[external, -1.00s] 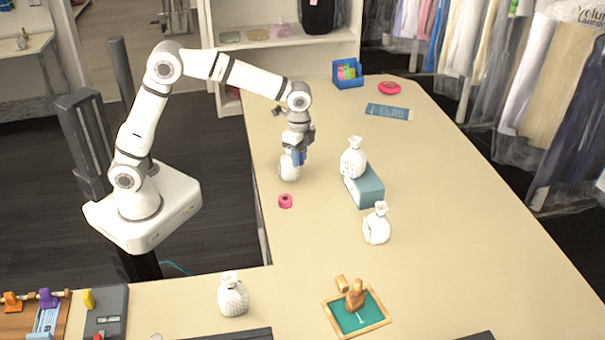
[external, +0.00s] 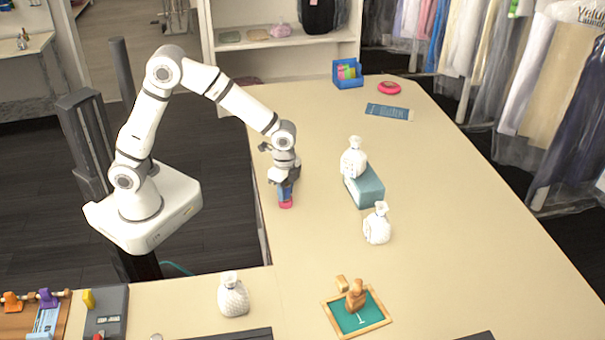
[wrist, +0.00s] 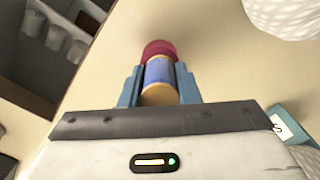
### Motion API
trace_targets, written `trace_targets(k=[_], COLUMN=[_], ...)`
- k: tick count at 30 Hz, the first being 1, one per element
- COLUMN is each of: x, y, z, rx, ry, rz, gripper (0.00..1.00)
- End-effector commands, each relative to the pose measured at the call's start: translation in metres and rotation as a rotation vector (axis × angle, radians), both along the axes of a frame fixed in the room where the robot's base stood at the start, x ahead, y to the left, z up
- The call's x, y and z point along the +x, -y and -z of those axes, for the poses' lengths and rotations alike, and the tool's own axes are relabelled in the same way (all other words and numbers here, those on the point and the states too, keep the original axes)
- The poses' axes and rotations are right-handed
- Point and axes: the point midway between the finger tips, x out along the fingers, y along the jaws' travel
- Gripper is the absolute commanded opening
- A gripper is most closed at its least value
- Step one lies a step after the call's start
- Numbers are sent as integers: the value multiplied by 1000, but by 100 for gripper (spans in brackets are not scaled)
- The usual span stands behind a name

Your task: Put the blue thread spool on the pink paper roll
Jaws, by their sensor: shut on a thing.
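The blue thread spool (wrist: 159,72) has tan ends and sits between the two fingers of my gripper (wrist: 159,78), which is shut on it. In the external view the spool (external: 285,191) hangs upright below my gripper (external: 285,183). The pink paper roll (external: 286,204) lies on the table directly under the spool; in the wrist view its pink-red rim (wrist: 159,47) shows just beyond the spool. I cannot tell whether spool and roll touch. The roll's top is mostly hidden.
A white sack-like bag (external: 354,158) stands on a teal box (external: 368,190) to the right. Another white bag (external: 377,224) stands in front of it. A green board (external: 352,315) with wooden pieces lies at the front. The table's left edge is close to the roll.

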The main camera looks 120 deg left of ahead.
Motion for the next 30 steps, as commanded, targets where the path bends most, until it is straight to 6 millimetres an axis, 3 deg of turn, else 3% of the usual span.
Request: trace_targets(k=[11,12,19,30], x=[0,0,0,1], y=[0,0,0,-1], z=[5,5,4,-3], rx=[1,1,1,2], ry=[2,2,1,3], rz=[0,0,0,0], gripper=[8,31,49,51])
